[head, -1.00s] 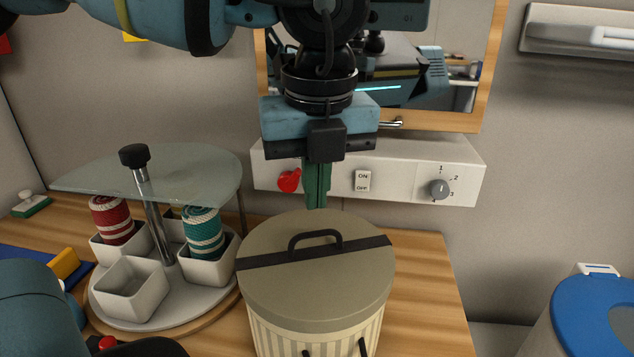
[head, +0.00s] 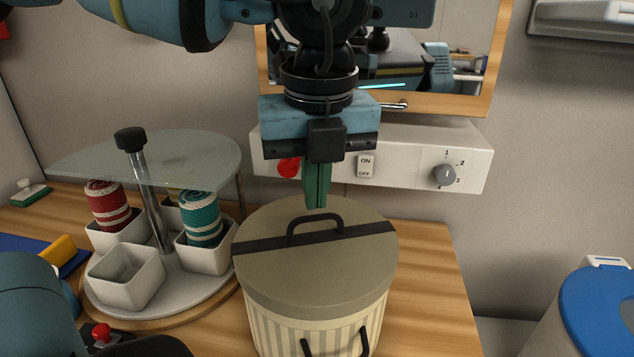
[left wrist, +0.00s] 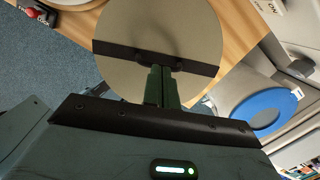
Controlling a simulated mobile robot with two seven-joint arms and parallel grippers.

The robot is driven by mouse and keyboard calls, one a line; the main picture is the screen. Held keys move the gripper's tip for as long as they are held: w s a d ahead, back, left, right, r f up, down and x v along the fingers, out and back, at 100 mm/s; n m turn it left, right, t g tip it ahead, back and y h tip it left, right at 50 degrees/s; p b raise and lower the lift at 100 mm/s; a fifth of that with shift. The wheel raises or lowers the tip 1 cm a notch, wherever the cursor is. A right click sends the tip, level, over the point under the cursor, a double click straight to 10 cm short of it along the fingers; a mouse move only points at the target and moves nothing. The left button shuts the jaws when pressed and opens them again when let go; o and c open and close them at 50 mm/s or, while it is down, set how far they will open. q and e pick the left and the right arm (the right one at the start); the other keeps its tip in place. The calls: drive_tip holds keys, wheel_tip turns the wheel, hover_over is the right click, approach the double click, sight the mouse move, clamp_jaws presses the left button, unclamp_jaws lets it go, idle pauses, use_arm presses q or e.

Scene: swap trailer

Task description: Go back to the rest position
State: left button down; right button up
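My left gripper (head: 316,200) hangs straight down in the head view. Its two green fingers lie together with nothing seen between them. The tips are near the handle of the lidded bin; I cannot tell whether they touch it. The left wrist view also shows the shut fingers (left wrist: 162,88) in front of the bin's round lid (left wrist: 190,35). My right gripper is in neither view.
The striped bin (head: 300,320) stands on the wooden counter (head: 430,290). A carousel with white cups (head: 125,280) is at left. A white panel (head: 405,165) with switch and knob is behind, a blue-lidded bin (head: 575,320) at right.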

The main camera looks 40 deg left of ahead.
use_arm(q)
drive_tip(key=shift+f+b, duration=0.5)
drive_tip(key=shift+f, duration=0.1)
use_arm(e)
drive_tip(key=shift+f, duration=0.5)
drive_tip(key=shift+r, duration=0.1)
